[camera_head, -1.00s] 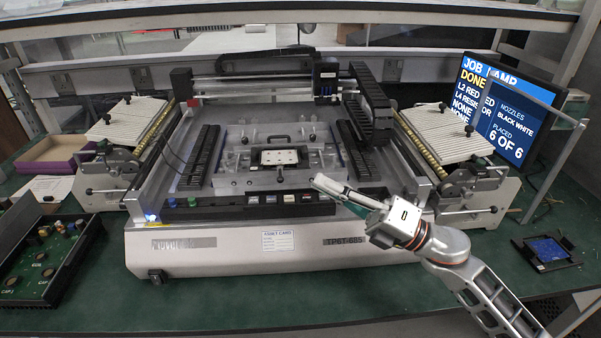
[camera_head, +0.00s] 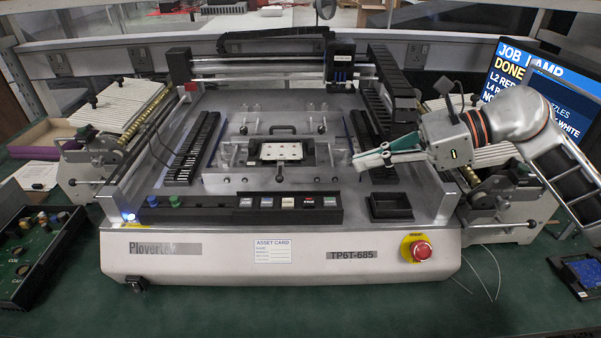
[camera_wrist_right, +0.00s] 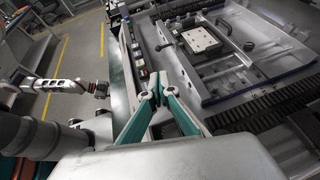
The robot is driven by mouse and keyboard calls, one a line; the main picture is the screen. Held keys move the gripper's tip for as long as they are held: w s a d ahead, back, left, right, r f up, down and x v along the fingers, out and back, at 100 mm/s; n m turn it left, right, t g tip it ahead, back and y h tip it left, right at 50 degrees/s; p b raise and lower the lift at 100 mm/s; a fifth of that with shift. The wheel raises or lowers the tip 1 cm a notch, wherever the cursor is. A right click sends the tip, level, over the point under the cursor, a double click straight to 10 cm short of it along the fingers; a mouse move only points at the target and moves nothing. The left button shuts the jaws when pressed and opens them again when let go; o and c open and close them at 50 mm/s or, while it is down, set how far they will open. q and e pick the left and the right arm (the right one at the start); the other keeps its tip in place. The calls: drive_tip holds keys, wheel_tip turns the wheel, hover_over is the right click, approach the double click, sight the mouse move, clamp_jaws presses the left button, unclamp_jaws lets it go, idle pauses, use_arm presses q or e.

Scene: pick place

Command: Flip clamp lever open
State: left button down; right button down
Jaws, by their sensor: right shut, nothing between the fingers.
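The holder also shows in the right wrist view (camera_wrist_right: 179,44). My right gripper (camera_head: 357,161) has its green fingers shut and empty, over the right side of the plate, apart from the lever. Its fingertips show in the right wrist view (camera_wrist_right: 157,76). My left gripper is not seen.
A black arched handle (camera_head: 282,127) stands behind the board. A black gantry (camera_head: 390,95) stands behind my right gripper.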

approach(280, 170)
drive_tip(key=a+f, duration=0.1)
drive_tip(key=s+a+f, duration=0.1)
drive_tip(key=a+f, duration=0.1)
drive_tip(key=shift+s+a+f+p, duration=0.1)
drive_tip(key=shift+s+a+p, duration=0.25)
drive_tip(key=shift+s, duration=0.05)
drive_tip(key=shift+w+a+f, duration=0.15)
drive_tip(key=shift+a, duration=0.4)
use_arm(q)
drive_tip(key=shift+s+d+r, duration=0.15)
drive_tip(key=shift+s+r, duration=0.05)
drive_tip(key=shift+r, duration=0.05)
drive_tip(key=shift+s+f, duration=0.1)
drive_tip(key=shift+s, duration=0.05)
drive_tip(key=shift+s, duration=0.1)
